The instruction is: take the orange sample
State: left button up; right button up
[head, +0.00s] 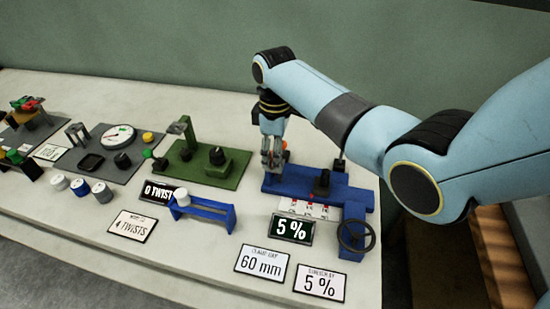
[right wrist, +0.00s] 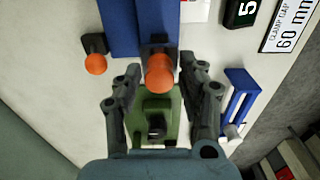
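In the right wrist view, an orange round-ended piece (right wrist: 160,73) sits in a black holder at the end of the blue fixture (right wrist: 122,28). A second orange round piece (right wrist: 96,63) is on a black mount to its left. My right gripper (right wrist: 160,80) is open, its fingers on either side of the first orange piece with gaps showing. In the head view my right gripper (head: 272,160) points down at the left end of the blue fixture (head: 355,193). A bit of orange (head: 285,145) shows beside it; which piece this is I cannot tell. My left gripper is not in view.
A green fixture (head: 228,168) stands left of the blue one. A small blue rack (head: 205,210), sign plates (head: 262,262) and a black handwheel (head: 356,235) are in front. Grey panels with a dial (head: 118,137) stand further left.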

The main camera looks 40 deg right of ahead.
jog(key=c, duration=0.7)
jog(key=shift+o, duration=0.2)
